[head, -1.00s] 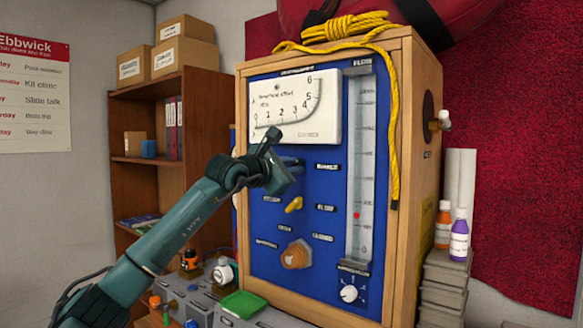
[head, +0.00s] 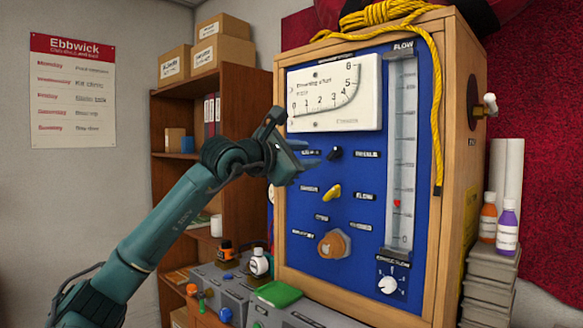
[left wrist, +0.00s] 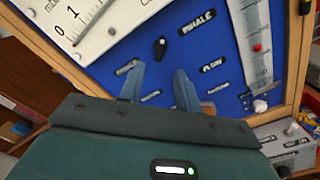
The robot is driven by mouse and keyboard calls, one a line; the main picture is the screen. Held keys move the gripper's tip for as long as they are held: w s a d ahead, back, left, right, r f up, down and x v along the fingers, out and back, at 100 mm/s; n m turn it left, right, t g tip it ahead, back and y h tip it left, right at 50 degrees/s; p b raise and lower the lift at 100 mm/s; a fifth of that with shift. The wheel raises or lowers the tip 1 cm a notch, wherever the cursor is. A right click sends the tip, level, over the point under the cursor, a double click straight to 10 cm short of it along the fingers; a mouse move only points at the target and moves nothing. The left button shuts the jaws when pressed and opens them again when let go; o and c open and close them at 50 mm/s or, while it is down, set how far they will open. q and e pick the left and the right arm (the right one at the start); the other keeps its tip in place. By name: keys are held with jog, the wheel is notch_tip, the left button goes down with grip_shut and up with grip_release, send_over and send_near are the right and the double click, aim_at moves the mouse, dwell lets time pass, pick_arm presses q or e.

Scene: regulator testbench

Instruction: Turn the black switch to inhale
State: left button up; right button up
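The black switch (head: 334,153) is a small knob on the blue panel, below the white dial, with labels on both sides. It also shows in the left wrist view (left wrist: 159,48), its pale mark towards the top. The label to its right (left wrist: 197,22) appears to read INHALE. My left gripper (head: 304,158) is at the panel's left side, left of the switch in the head view. In the left wrist view its two fingers (left wrist: 158,84) are apart with nothing between them, and the switch shows beyond the fingertips, not touched. My right gripper is not in view.
Below the switch are a yellow switch (head: 332,192) and a brown knob (head: 334,244). A flow tube (head: 402,150) runs down the panel's right side. Yellow rope (head: 438,110) hangs over the wooden case. Bottles and grey boxes (head: 222,282) stand below my left arm.

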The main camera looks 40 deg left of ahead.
pick_arm(q)
jog(key=s+b, duration=0.1)
jog(key=s, duration=0.3)
jog(key=shift+a, duration=0.15)
dwell(0.4)
